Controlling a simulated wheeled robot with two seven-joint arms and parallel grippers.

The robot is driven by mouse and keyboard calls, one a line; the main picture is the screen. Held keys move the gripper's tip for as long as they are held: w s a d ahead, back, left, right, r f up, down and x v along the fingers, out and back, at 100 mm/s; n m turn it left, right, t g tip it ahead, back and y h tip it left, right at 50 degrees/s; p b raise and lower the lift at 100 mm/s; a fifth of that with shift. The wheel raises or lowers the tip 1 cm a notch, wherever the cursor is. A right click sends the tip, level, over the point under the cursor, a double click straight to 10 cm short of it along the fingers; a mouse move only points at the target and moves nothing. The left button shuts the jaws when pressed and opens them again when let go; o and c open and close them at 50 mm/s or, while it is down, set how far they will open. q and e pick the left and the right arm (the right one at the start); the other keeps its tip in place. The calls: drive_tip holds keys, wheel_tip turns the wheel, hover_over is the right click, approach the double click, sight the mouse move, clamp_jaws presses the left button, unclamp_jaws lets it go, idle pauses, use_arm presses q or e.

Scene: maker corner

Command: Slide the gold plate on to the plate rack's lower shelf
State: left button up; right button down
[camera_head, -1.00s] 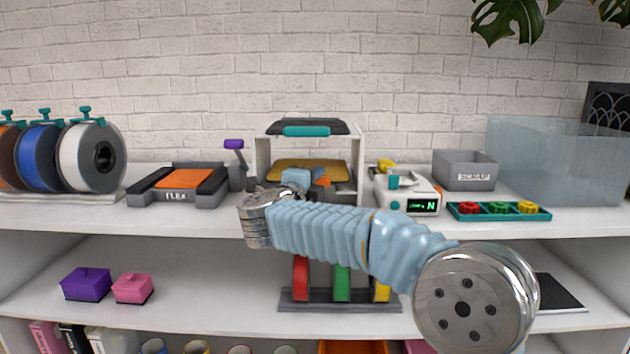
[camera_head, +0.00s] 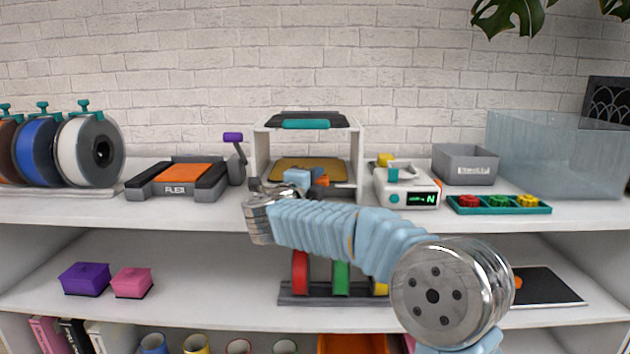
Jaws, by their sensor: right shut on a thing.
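The gold plate (camera_head: 309,165) lies flat between the side walls of the white plate rack (camera_head: 356,165), in its lower part. A dark plate with a teal front (camera_head: 306,124) sits at the rack's top. My right gripper (camera_head: 319,181) is at the gold plate's near edge, shut on the plate, beside a small orange part. My light-blue wrist and arm hide the fingertips and the rack's lower front, so I cannot tell whether the plate rests on the lower shelf. My left gripper is out of view.
A grey holder with an orange plate (camera_head: 180,172) and a purple-topped lever (camera_head: 236,160) stand left of the rack. A white device with a green display (camera_head: 407,187) stands close right. Spools (camera_head: 92,152) are far left; a grey scrap bin (camera_head: 465,168) and a colourful tray (camera_head: 498,208) are right.

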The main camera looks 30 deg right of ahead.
unclamp_jaws()
idle(0.8)
drive_tip(key=shift+f, duration=0.1)
drive_tip(key=shift+f+b, duration=0.5)
drive_tip(key=shift+f, duration=0.1)
drive_tip(key=shift+s+a+f, duration=0.1)
drive_tip(key=shift+s, duration=0.05)
drive_tip(key=shift+c, duration=0.4)
drive_tip(key=shift+s+a+b, duration=0.45)
drive_tip(key=shift+s, duration=0.15)
drive_tip(key=shift+c, duration=0.2)
drive_tip(key=shift+o, duration=0.2)
drive_tip(key=shift+s+a+b, duration=0.35)
drive_tip(key=shift+s+a, duration=0.1)
drive_tip(key=shift+s, duration=0.35)
drive_tip(key=shift+s+a+b, duration=0.4)
drive_tip(key=shift+s+a, duration=0.1)
drive_tip(key=shift+s, duration=0.25)
drive_tip(key=shift+s+a+b, duration=0.35)
drive_tip(key=shift+s+a, duration=0.1)
drive_tip(key=shift+s, duration=0.35)
drive_tip(key=shift+s+a, duration=0.1)
